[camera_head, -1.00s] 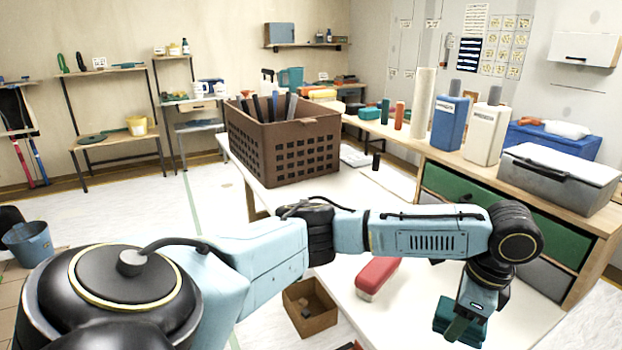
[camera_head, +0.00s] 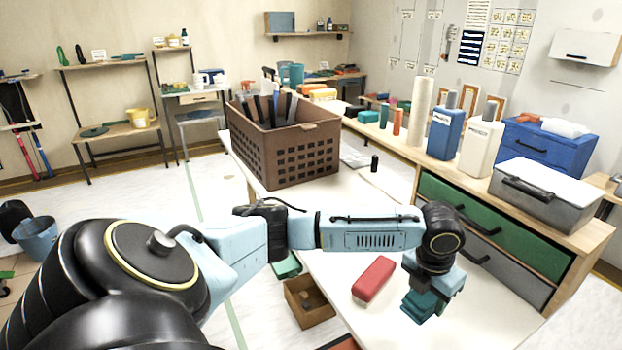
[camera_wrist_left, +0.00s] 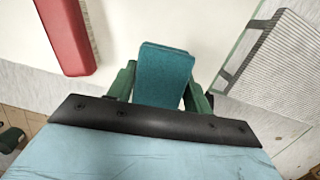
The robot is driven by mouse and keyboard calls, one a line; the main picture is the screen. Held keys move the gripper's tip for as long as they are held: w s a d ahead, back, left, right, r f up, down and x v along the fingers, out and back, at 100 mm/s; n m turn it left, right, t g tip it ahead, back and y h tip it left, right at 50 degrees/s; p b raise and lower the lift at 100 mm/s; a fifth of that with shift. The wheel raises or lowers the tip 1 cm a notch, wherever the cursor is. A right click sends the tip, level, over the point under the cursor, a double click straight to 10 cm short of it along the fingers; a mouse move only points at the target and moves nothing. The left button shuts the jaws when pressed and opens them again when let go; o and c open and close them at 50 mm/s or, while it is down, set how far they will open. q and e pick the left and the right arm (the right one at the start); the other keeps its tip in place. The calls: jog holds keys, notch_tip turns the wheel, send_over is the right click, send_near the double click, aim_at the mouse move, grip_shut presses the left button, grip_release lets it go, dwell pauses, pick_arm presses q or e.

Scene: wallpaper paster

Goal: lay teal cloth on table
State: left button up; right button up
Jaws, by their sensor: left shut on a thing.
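The teal cloth (camera_wrist_left: 164,75) is a folded block between the green fingers of my left gripper (camera_wrist_left: 163,82) in the left wrist view. In the head view the teal cloth (camera_head: 420,303) hangs below my left gripper (camera_head: 425,292), which points down over the white table (camera_head: 345,268). The gripper is shut on the cloth. I cannot tell whether the cloth touches the table top. My right gripper is not in view.
A red box-like object (camera_head: 373,278) lies on the table left of the cloth. A brown basket (camera_head: 290,150) with tools stands farther back. A small brown box (camera_head: 312,303) is below the table's left edge.

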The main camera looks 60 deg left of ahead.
aim_at(415, 331)
pick_arm(q)
jog(key=shift+a+m, duration=0.2)
jog(key=shift+m, duration=0.6)
notch_tip(415, 331, down, 10)
jog(key=shift+b, duration=0.9)
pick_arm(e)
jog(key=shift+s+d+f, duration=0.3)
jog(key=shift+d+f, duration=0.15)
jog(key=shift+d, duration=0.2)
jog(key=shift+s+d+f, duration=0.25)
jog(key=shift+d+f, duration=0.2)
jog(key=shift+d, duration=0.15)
pick_arm(q)
jog(key=o, duration=1)
jog(key=shift+f, duration=0.1)
jog(key=r, duration=0.3)
jog(key=s+r+p, duration=0.1)
jog(key=r, duration=0.3)
jog(key=r+p, duration=0.1)
jog(key=r, duration=0.3)
jog(key=shift+s+r, duration=0.15)
jog(key=shift+s, duration=0.15)
jog(key=shift+s+a+r+p, duration=0.1)
jog(key=shift+r+p, duration=0.2)
jog(key=shift+r, duration=0.15)
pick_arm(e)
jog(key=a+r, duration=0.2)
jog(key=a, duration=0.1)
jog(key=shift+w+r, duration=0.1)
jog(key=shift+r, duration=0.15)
